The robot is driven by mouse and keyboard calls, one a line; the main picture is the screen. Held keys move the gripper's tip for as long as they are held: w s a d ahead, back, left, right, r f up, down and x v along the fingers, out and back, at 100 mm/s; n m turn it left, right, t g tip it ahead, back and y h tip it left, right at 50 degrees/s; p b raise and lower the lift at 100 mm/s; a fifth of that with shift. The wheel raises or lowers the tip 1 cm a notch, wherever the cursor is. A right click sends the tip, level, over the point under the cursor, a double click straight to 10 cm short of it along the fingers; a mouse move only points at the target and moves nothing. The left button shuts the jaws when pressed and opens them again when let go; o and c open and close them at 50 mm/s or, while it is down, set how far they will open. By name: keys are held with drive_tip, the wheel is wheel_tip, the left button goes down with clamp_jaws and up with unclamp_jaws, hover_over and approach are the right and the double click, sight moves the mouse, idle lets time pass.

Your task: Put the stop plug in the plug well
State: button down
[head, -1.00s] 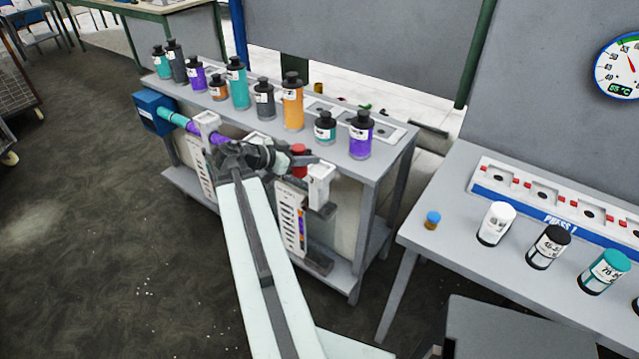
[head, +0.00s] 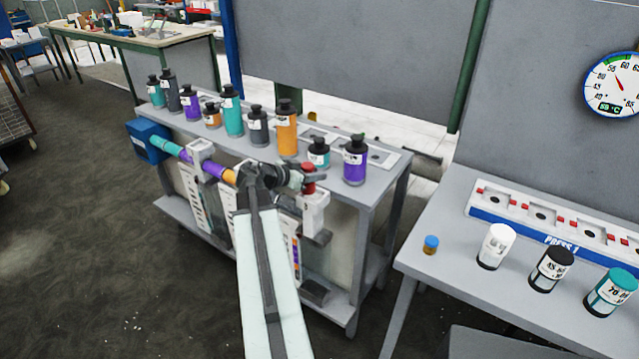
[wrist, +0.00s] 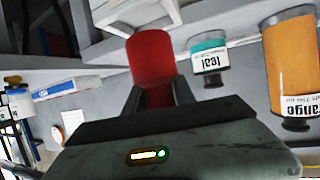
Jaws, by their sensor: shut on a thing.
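The red stop plug (wrist: 150,58) is between the two fingers of my gripper (wrist: 158,98) in the wrist view. In the head view the red plug (head: 307,167) shows partly, at the tip of my gripper (head: 310,180), above the front edge of the bench. A white bracket (head: 314,214) stands just below the plug at the right end of the bench front; a gap between them is hard to judge. Whether this bracket holds the plug well cannot be told, and no well opening is visible. My arm hides part of the bench front.
Several bottles stand on the bench top, with a purple one (head: 355,162) and a small teal one (head: 319,153) close behind my gripper. A teal, purple and orange rod (head: 213,167) runs from a blue box (head: 147,141). A press table (head: 455,220) stands at right.

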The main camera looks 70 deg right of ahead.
drive_tip(key=shift+s+d, duration=0.25)
drive_tip(key=shift+d, duration=0.2)
drive_tip(key=shift+s+d+f, duration=0.1)
drive_tip(key=shift+s+d, duration=0.2)
drive_tip(key=shift+d, duration=0.2)
wheel_tip(320, 180, down, 4)
drive_tip(key=b, duration=0.4)
drive_tip(key=shift+a, duration=0.1)
drive_tip(key=shift+r, duration=0.3)
drive_tip(key=c, duration=1.5)
unclamp_jaws()
drive_tip(key=shift+f, duration=0.25)
drive_tip(key=o, duration=0.5)
drive_tip(key=shift+r, duration=0.1)
drive_tip(key=shift+c, duration=0.2)
